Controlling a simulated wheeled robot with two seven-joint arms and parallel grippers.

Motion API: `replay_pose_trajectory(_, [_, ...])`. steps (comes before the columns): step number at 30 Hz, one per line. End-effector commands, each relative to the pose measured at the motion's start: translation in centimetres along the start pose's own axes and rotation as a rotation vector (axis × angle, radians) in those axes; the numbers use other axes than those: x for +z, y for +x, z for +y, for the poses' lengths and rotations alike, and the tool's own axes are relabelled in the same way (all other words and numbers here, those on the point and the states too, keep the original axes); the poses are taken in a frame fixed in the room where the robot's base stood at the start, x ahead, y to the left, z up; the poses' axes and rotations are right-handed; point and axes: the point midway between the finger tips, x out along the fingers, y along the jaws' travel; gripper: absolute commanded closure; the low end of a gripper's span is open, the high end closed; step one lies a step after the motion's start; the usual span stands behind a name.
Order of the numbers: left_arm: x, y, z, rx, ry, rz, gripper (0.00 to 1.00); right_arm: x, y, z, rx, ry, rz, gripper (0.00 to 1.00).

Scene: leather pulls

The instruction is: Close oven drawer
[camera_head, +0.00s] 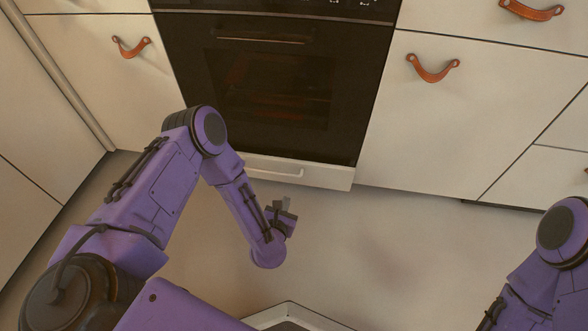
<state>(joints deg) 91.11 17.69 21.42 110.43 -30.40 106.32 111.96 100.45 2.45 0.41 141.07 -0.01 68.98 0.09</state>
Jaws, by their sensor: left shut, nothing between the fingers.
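The oven drawer (310,175) is the pale panel with a slot-like handle (272,170) at the bottom of the dark oven (275,85). It looks about flush with the cabinet fronts, but part of its left side is hidden behind my left arm. My left gripper (285,205) is shut and empty, a little below the drawer front in the picture and apart from it. My right arm comes in at the lower right corner; its gripper is out of the picture.
Cream cabinets with orange leather pulls stand left and right of the oven; pulls show on the left door (131,48) and right door (433,69). The floor (400,235) in front is clear. A pale-edged part shows at the bottom middle.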

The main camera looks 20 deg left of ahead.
Motion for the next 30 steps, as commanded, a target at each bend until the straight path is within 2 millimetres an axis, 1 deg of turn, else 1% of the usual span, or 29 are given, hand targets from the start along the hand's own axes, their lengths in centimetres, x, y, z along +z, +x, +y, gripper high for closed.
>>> replay_pose_trajectory(1, [0.7,0.6,0.2,0.019,-0.098,-0.029,1.0,0.0,0.0,0.0,0.0,0.0,0.0,0.57])
replay_pose_trajectory(3, [1.4,1.2,0.3,0.029,-0.189,-0.058,1.0,0.0,0.1,0.0,0.0,0.0,0.0,0.57])
replay_pose_trajectory(5, [1.5,1.7,0.3,0.032,-0.222,-0.068,1.0,0.1,0.2,0.0,0.0,0.0,-0.001,0.57])
replay_pose_trajectory(8, [1.5,3.0,0.3,0.033,-0.226,-0.07,1.0,0.4,0.8,-0.1,0.0,0.0,-0.002,0.57])
replay_pose_trajectory(13, [1.5,6.7,0.4,0.031,-0.223,-0.069,1.0,1.1,2.2,-0.2,0.0,0.002,-0.005,0.57])
replay_pose_trajectory(18, [1.7,10.4,0.5,0.031,-0.221,-0.069,1.0,2.8,3.5,0.0,-0.007,-0.105,-0.121,0.57])
replay_pose_trajectory(20, [1.8,11.6,0.5,0.03,-0.221,-0.067,1.0,3.5,3.8,0.2,-0.009,-0.149,-0.169,0.57])
replay_pose_trajectory(21, [2.1,12.3,0.6,0.03,-0.221,-0.068,1.0,3.9,3.9,0.3,-0.01,-0.177,-0.2,0.57])
replay_pose_trajectory(25, [2.9,14.0,0.8,0.03,-0.22,-0.066,1.0,4.9,4.2,0.8,-0.012,-0.248,-0.278,0.57])
replay_pose_trajectory(30, [3.5,14.9,0.9,0.029,-0.22,-0.064,1.0,5.5,4.1,1.1,-0.014,-0.292,-0.327,0.57])
